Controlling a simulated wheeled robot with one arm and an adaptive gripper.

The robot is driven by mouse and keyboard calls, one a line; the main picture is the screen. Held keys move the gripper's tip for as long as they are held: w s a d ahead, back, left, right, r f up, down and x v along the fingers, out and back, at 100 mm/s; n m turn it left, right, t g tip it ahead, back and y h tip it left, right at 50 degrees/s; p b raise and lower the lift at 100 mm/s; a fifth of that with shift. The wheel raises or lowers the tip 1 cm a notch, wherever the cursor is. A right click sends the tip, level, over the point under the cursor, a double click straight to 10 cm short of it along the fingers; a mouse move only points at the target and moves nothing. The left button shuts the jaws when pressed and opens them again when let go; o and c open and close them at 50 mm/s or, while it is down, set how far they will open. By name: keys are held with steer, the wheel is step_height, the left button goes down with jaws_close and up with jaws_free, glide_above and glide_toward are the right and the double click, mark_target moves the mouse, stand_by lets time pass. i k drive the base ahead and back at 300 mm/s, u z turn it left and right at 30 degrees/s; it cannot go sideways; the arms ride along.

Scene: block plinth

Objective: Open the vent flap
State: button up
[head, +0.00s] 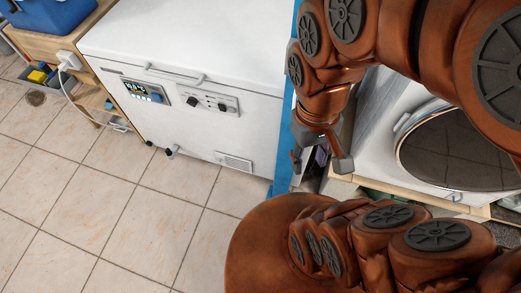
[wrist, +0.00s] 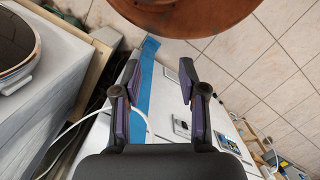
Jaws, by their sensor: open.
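The vent flap (head: 234,162) is a small white slatted panel low on the front of a white chest freezer (head: 190,110), near its right end. It looks flush with the front. In the wrist view, a small pale panel that looks like the vent flap (wrist: 171,75) shows between the fingers, partly hidden by the right one. My gripper (head: 320,161) is open and empty in front of the blue post, right of the vent flap and apart from it. In the wrist view my gripper (wrist: 160,66) has its two fingers spread wide.
A blue post (head: 287,120) stands at the freezer's right end. A round-doored appliance (head: 400,110) is right of it. The freezer has a knob panel (head: 205,100), a display (head: 145,91) and a lid handle (head: 174,75). Tiled floor (head: 110,210) in front is clear.

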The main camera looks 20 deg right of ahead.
mark_target(223, 158)
steer(key=z, duration=0.1)
steer(key=i, duration=0.1)
steer(key=u, duration=0.95)
steer(key=k, duration=0.65)
steer(key=u, duration=0.95)
steer(key=i, duration=1.1)
steer(key=z, duration=0.1)
